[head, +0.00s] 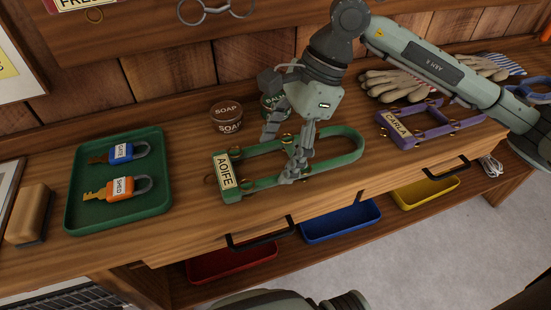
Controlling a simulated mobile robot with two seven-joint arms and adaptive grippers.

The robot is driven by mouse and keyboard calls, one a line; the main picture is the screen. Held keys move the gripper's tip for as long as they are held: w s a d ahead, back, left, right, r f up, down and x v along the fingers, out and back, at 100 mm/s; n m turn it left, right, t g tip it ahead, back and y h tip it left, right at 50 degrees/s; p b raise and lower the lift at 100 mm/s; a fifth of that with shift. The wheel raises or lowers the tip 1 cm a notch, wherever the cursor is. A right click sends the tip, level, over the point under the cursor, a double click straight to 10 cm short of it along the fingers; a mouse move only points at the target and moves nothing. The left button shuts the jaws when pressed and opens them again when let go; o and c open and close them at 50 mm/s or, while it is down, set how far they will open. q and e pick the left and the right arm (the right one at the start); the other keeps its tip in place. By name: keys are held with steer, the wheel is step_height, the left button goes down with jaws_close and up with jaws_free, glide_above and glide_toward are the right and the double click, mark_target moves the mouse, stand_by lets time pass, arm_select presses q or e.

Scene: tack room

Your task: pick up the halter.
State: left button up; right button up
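A green halter (345,133) with a name tag reading AOIFE (225,171) lies flat on the wooden bench top, in the middle of the head view. A purple halter (436,123) tagged CARLA lies farther right, partly behind my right arm. My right gripper (293,168) points down over the middle of the green halter, its fingertips at or just above the strap on the near side. I cannot tell whether the fingers are closed on the strap or touch it.
A green tray (74,216) with a blue padlock (121,153) and an orange padlock (122,187) is at the left, beside a brush (28,214). Tins (227,117) stand behind the green halter. Gloves (397,84) lie behind the purple one. Coloured bins (340,223) sit below.

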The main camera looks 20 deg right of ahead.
steer(key=c, duration=0.8)
steer(key=shift+r, duration=0.15)
